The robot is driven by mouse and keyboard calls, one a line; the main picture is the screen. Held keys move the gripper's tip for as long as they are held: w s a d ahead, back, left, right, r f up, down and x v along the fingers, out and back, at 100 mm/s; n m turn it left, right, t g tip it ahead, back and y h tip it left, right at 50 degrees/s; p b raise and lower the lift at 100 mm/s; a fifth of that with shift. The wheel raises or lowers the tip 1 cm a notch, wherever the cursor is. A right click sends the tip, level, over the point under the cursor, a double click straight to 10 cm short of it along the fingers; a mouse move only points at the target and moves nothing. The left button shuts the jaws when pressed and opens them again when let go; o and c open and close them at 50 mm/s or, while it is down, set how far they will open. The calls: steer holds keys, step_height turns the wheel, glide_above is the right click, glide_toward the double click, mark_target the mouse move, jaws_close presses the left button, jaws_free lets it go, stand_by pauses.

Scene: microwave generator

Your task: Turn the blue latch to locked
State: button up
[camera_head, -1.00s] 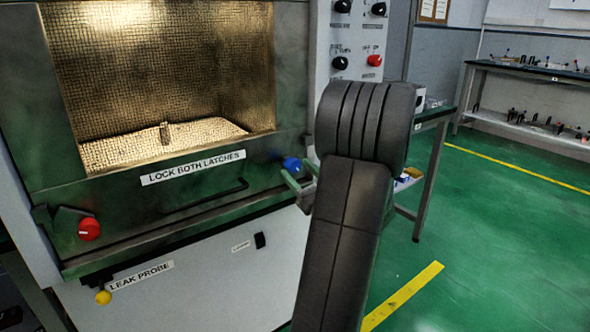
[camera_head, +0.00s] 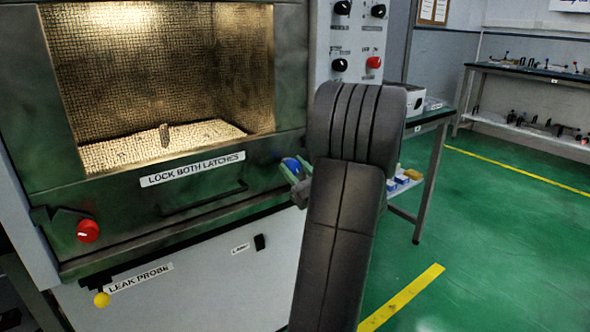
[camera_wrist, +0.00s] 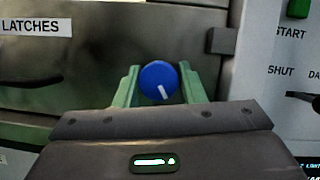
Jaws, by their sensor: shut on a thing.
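The blue latch (camera_head: 291,166) is a round knob at the right end of the green oven door (camera_head: 215,190). In the wrist view the blue latch (camera_wrist: 159,80) sits between the two green fingers of my gripper (camera_wrist: 158,88), and a white mark on its face points down and slightly right. My gripper (camera_head: 297,178) is shut on the knob. My arm hides part of the latch area in the head view. A label reading "LOCK BOTH LATCHES" (camera_head: 193,169) is on the door.
A red latch (camera_head: 88,231) is at the door's left end. A yellow knob (camera_head: 101,299) is below by a "LEAK PROBE" label. A control panel (camera_head: 345,45) with black and red knobs stands above right. A side table (camera_head: 432,115) is at the right; green floor is open beyond.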

steer(key=shift+f+n, duration=0.15)
steer(key=shift+n, duration=0.35)
steer(key=n+g+b, duration=0.1)
steer(key=n, duration=0.1)
steer(key=n+g+y+b, duration=0.1)
steer(key=n, duration=0.1)
steer(key=shift+f+y, duration=0.1)
steer(key=shift+y, duration=0.2)
steer(key=n+g+b, duration=0.1)
steer(key=n, duration=0.2)
steer(key=n+g+b, duration=0.1)
steer(key=n+g, duration=0.1)
steer(key=n, duration=0.2)
steer(key=shift+y, duration=0.4)
steer(key=n+g+b, duration=0.1)
steer(key=n, duration=0.1)
steer(key=n+g+b, duration=0.1)
steer(key=n, duration=0.2)
steer(key=shift+h, duration=0.3)
steer(key=n+g+h+b, duration=0.1)
steer(key=n, duration=0.3)
steer(key=shift+r, duration=0.2)
steer(key=shift+d+h, duration=0.1)
steer(key=shift+h, duration=0.2)
steer(key=o, duration=0.9)
steer(key=shift+o, duration=0.2)
steer(key=shift+r, duration=0.1)
